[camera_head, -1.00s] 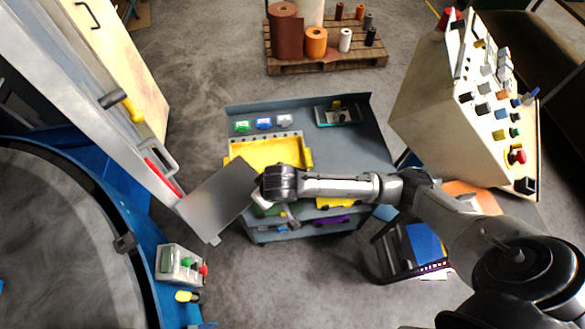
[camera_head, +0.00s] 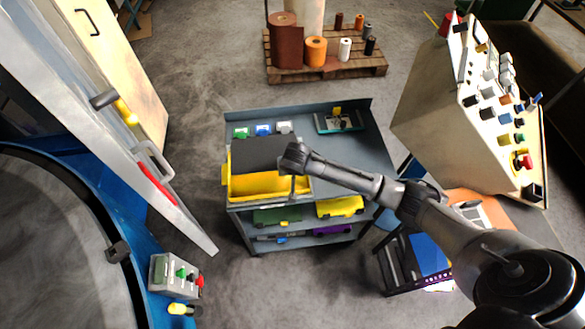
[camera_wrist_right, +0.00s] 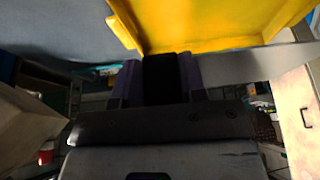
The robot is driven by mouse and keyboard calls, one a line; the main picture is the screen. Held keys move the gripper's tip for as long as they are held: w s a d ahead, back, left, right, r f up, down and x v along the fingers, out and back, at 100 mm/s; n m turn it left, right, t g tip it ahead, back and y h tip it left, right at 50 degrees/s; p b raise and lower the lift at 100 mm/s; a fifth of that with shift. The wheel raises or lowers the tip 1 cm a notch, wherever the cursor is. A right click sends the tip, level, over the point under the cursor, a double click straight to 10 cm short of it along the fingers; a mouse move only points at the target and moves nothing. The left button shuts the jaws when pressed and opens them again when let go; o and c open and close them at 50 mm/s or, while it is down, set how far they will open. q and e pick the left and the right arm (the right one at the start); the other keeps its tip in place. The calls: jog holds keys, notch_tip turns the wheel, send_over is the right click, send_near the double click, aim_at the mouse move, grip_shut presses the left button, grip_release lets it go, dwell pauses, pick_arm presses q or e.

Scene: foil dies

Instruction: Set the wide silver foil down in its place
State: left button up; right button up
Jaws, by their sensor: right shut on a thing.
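The wide foil (camera_head: 257,153) looks like a flat dark grey sheet in the head view. It covers the far part of the yellow tray (camera_head: 262,187) on the trolley top; I cannot tell whether it touches the tray. My right gripper (camera_head: 291,162) is shut on the foil at its right end. In the right wrist view a dark piece (camera_wrist_right: 162,80) sits between the fingers, with the yellow tray (camera_wrist_right: 200,22) just beyond them. My left gripper is not in view.
The grey trolley (camera_head: 350,150) carries small green, blue and white items and a teal device (camera_head: 338,120) at its back. Lower shelves hold yellow, green and purple pieces. A control console (camera_head: 450,115) stands right, a blue-rimmed machine left, and a pallet of rolls (camera_head: 325,62) behind.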

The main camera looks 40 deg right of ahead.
jog(key=shift+r, duration=0.1)
jog(key=shift+f+b, duration=0.55)
jog(key=shift+f, duration=2.4)
jog(key=shift+f+b, duration=0.5)
jog(key=shift+f, duration=1)
jog(key=shift+f+b, duration=0.35)
jog(key=shift+f, duration=0.7)
